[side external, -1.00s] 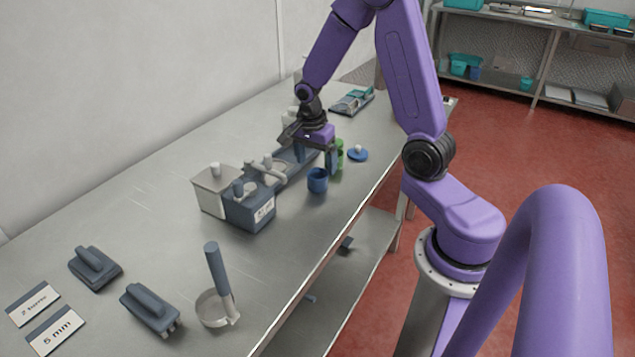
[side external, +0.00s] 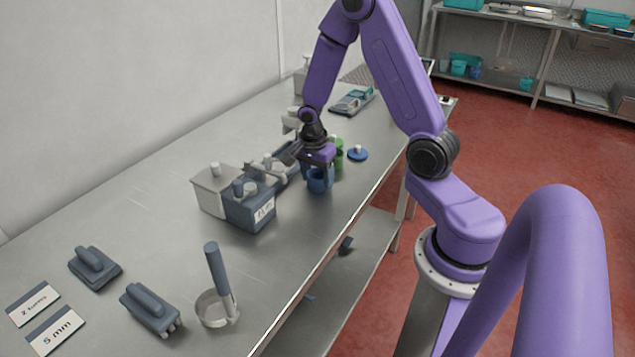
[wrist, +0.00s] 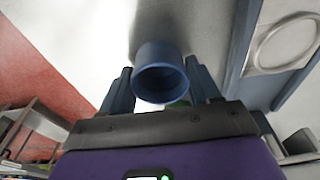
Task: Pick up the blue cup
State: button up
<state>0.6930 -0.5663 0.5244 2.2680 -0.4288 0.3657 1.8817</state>
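The blue cup (side external: 320,181) stands upright on the metal table near its right edge, in the side external view. In the wrist view the blue cup (wrist: 160,72) lies between the two fingers of my gripper (wrist: 160,92), with its round opening facing the camera. The fingers are apart, one on each side of the cup, and a small gap shows beside it. In the side external view my gripper (side external: 317,168) is low, right at the cup, and partly hides it.
A green cup (side external: 339,158) stands close behind the blue cup. A blue lid (side external: 357,153) lies to its right. The table in front of the cup is clear.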

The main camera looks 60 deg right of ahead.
dwell(0.4)
jog(key=shift+w+r, duration=0.1)
jog(key=shift+r, duration=0.65)
jog(key=shift+s+a+r, duration=2.5)
jog(key=shift+s+r, duration=3.2)
jog(key=shift+s, duration=0.75)
jog(key=w, duration=1.3)
jog(key=w+d+f, duration=0.2)
jog(key=w, duration=0.5)
jog(key=w+d+f, duration=0.2)
jog(key=w+d, duration=0.1)
jog(key=w, duration=0.3)
jog(key=shift+w+f, duration=0.1)
jog(key=shift+f, duration=2.65)
jog(key=shift+f, duration=0.7)
